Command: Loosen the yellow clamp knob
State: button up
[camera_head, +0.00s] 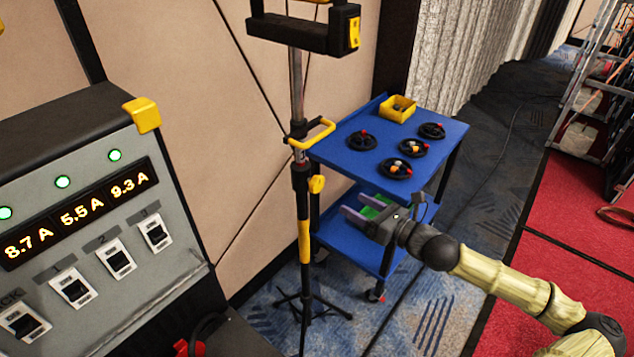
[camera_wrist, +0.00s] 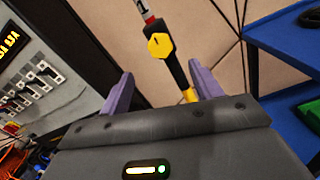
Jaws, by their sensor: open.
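The yellow clamp knob (camera_head: 317,184) sits on the black collar of an upright stand (camera_head: 304,220), below a yellow handle. In the wrist view the yellow knob (camera_wrist: 160,46) shows large, beyond and between my two purple fingers. My gripper (camera_head: 352,205) is open and empty, to the right of the stand and a little lower than the knob in the head view. Its fingers point left toward the stand. The wrist view also shows my gripper's fingers (camera_wrist: 160,82) spread apart, with a gap between them and the knob. Nothing hides the knob.
A blue cart (camera_head: 345,143) with several black round items and a yellow bin (camera_head: 398,108) stands behind my gripper. A panel with lit ampere readings (camera_head: 80,215) fills the left. The stand's tripod feet spread on the carpet. A yellow handle (camera_head: 315,134) juts out above the knob.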

aim_at(319, 185)
jog(key=p+x, duration=0.1)
jog(key=x, duration=1.2)
jog(key=shift+p, duration=0.35)
jog(key=c, duration=1)
